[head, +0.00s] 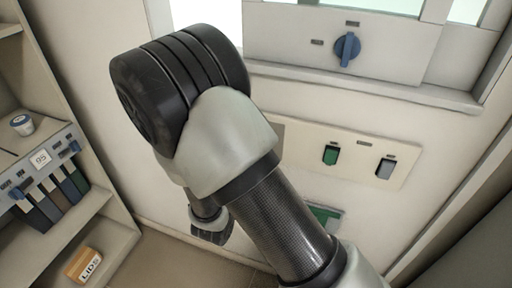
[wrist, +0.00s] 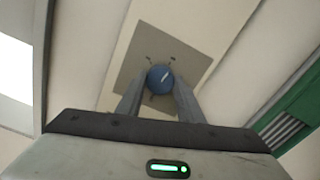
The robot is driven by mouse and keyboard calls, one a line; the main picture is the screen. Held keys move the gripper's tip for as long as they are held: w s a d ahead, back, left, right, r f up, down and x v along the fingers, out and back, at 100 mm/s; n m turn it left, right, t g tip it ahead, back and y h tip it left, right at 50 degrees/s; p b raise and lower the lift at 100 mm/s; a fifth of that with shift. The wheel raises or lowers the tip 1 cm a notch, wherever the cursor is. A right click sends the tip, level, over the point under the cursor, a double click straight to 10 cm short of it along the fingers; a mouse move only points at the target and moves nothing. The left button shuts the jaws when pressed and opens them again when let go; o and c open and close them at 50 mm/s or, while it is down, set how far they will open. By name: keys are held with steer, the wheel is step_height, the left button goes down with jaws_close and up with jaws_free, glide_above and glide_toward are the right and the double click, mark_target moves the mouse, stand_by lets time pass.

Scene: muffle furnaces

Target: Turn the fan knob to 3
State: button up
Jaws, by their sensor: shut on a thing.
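In the wrist view a round blue knob (wrist: 160,78) with a white pointer line sits on a square grey plate (wrist: 135,72). The line tilts toward the upper right of that view. Small dark marks surround the knob but are too small to read. My gripper (wrist: 160,92) is shut on this knob, with one finger on each side. In the head view my arm hides this knob and my gripper's fingers. Another blue knob (head: 347,49) on the grey panel under the window is free, its grip close to upright; its labels are unreadable.
A cream panel (head: 310,152) right of my arm carries a green switch (head: 330,155) and a grey switch (head: 385,167). A green fitting (head: 323,215) is lower down; a green slatted part (wrist: 290,125) shows in the wrist view.

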steer(key=o, duration=1.1)
steer(key=shift+s, duration=0.15)
steer(key=v, duration=1.7)
